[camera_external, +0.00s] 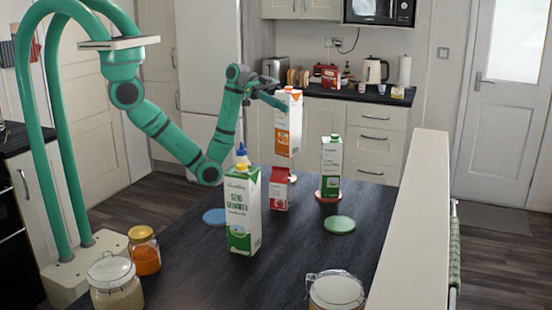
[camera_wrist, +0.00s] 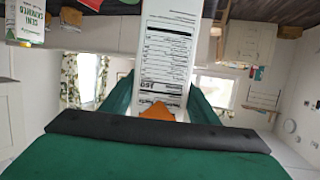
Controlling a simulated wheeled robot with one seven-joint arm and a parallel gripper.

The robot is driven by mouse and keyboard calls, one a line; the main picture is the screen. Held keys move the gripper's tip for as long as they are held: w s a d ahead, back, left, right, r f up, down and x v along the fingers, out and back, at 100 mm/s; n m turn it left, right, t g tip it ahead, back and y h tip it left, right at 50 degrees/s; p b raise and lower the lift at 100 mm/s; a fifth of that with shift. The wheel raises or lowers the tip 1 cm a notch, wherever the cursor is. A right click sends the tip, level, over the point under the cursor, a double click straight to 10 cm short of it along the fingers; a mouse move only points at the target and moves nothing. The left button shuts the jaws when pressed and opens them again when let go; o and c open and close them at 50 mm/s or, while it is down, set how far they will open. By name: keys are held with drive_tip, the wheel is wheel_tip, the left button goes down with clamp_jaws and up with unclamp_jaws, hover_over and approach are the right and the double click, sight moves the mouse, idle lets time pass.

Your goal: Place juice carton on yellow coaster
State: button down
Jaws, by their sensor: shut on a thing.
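My gripper (camera_external: 277,92) is shut on the upper part of a tall orange and white juice carton (camera_external: 288,128). The carton is upright, above the far part of the dark table. In the wrist view, the carton's white printed side (camera_wrist: 166,55) shows between the green fingers (camera_wrist: 157,105), with its orange cap near. A small pale yellowish edge, seemingly the yellow coaster (camera_external: 293,178), shows below the carton and behind a small red carton. Most of it is hidden, and I cannot tell the exact gap under the held carton.
A red and white carton (camera_external: 280,190), a green and white carton (camera_external: 331,160) on a pinkish coaster, and a large milk carton (camera_external: 242,212) stand nearby. A blue-capped bottle is partly hidden. Blue (camera_external: 215,217) and green (camera_external: 339,224) coasters are bare. Jars stand at the near edge.

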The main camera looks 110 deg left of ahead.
sight(290, 133)
drive_tip(key=shift+s+d+f+m+h, duration=0.1)
drive_tip(key=shift+d+f+m+h, duration=0.1)
drive_tip(key=shift+d, duration=0.3)
drive_tip(key=shift+d+f+m+h, duration=0.1)
drive_tip(key=shift+d+m, duration=0.1)
drive_tip(key=shift+d, duration=0.25)
wheel_tip(290, 133, down, 3)
drive_tip(key=shift+d+r, duration=0.15)
drive_tip(key=shift+f, duration=2.5)
drive_tip(key=c, duration=0.7)
unclamp_jaws()
drive_tip(key=shift+f, duration=0.1)
drive_tip(key=v, duration=1.2)
drive_tip(key=shift+r, duration=0.2)
